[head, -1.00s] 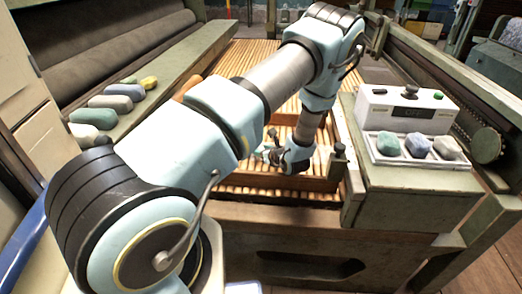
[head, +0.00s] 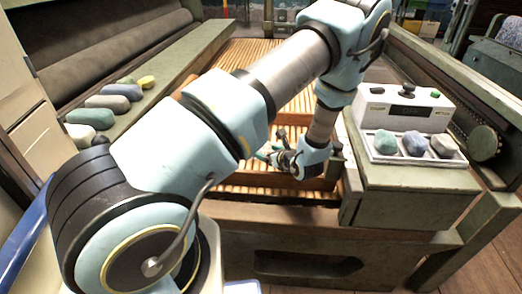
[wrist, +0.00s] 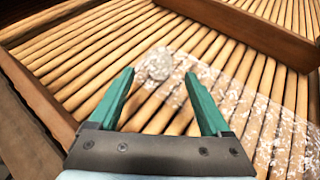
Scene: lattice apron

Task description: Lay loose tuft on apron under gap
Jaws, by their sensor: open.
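The slatted apron (head: 250,50) runs away from me between wooden rails, and its bare slats (wrist: 80,75) fill much of the wrist view. A small whitish tuft (wrist: 158,62) lies on the slats, just beyond and between my fingertips. A thin, see-through white fibre layer (wrist: 265,115) spreads from beside it to the right and lower right. My gripper (wrist: 158,75) has two green fingers, wide apart with nothing between them. In the head view my gripper (head: 274,156) is low over the near end of the apron, partly hidden by my arm. I cannot make out the gap clearly.
Wooden crossbars (wrist: 250,25) stand up from the slats on the far side and left. A white control box (head: 403,107) and a tray (head: 378,157) with three coloured lumps sit at right. Several more lumps (head: 107,102) lie on the left ledge.

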